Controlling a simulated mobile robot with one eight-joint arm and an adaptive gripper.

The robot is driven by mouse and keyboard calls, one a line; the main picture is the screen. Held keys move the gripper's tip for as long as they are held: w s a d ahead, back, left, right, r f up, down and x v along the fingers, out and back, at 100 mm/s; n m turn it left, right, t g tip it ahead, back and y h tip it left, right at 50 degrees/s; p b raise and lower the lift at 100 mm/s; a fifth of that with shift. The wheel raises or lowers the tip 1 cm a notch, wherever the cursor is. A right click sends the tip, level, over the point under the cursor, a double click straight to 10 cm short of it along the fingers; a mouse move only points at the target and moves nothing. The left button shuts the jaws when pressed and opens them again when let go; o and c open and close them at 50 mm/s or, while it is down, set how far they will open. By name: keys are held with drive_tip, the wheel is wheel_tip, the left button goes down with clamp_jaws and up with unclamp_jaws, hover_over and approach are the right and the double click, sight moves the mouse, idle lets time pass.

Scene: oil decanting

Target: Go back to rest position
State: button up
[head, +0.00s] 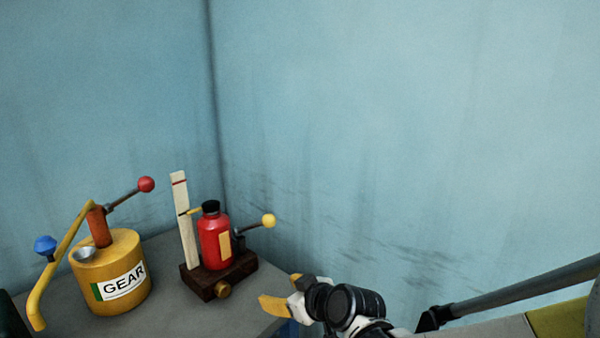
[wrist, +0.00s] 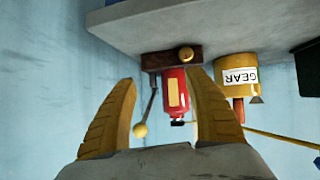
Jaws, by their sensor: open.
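My gripper (head: 283,300) shows at the bottom of the head view, with yellow fingers, to the right of the red bottle's stand. In the wrist view the two fingers of my gripper (wrist: 160,100) are spread apart with nothing held between them. The red bottle (head: 214,243) with a black cap stands upright on a dark wooden base. It also shows upside down in the wrist view (wrist: 176,95), beyond and between the fingers, apart from them.
A yellow can marked GEAR (head: 112,272) with a spout and a red-knobbed lever stands left on the grey table (head: 180,318). A lever with a yellow knob (head: 268,221) sticks out right of the bottle. Blue walls (head: 400,130) meet behind. A dark bar (head: 520,287) crosses at lower right.

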drive_tip(key=s+d+r+m+g+h, duration=0.2)
drive_tip(key=s+d+m+h, duration=0.5)
drive_tip(key=s+d, duration=1.3)
drive_tip(key=d+r+m, duration=0.1)
drive_tip(key=d, duration=0.3)
drive_tip(key=shift+s+r+m, duration=0.15)
drive_tip(key=shift+s+m, duration=0.1)
drive_tip(key=shift+m, duration=0.15)
